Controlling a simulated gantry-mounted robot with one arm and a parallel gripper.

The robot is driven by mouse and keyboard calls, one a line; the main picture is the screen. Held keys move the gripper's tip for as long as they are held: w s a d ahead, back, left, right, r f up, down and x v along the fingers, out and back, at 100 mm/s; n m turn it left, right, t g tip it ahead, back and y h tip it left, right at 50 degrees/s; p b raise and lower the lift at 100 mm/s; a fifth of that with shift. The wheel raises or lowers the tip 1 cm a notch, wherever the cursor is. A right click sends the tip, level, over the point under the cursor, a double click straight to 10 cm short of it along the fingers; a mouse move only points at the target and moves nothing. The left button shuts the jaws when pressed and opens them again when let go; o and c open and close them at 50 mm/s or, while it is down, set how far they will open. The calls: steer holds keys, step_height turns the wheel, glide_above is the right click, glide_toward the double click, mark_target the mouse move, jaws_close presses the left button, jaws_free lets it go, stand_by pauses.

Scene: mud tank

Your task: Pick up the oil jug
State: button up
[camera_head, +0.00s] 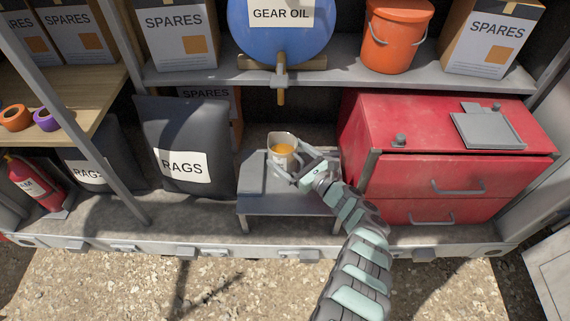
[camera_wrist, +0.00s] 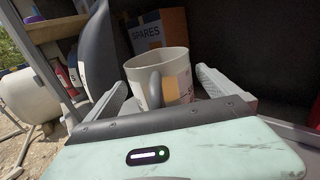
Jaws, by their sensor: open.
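The oil jug (camera_head: 283,148) is a pale open jug with amber oil in it. It stands upright on a low grey stand (camera_head: 257,203) below the gear oil drum. In the wrist view, the jug (camera_wrist: 140,72) shows a curved handle facing the camera and part of a printed label. My gripper (camera_head: 296,165) reaches it from the front right. In the wrist view, my gripper's fingers (camera_wrist: 160,97) are spread, one on each side of the jug. I cannot tell whether either finger touches it.
A blue gear oil drum (camera_head: 280,38) with a tap (camera_head: 280,82) hangs over the stand. A red drawer cabinet (camera_head: 440,170) stands close on the right. A dark rags bag (camera_head: 187,125) stands on the left. Boxes lie behind the jug.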

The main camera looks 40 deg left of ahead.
steer(key=shift+a, duration=0.15)
steer(key=shift+c, duration=0.3)
steer(key=c, duration=2)
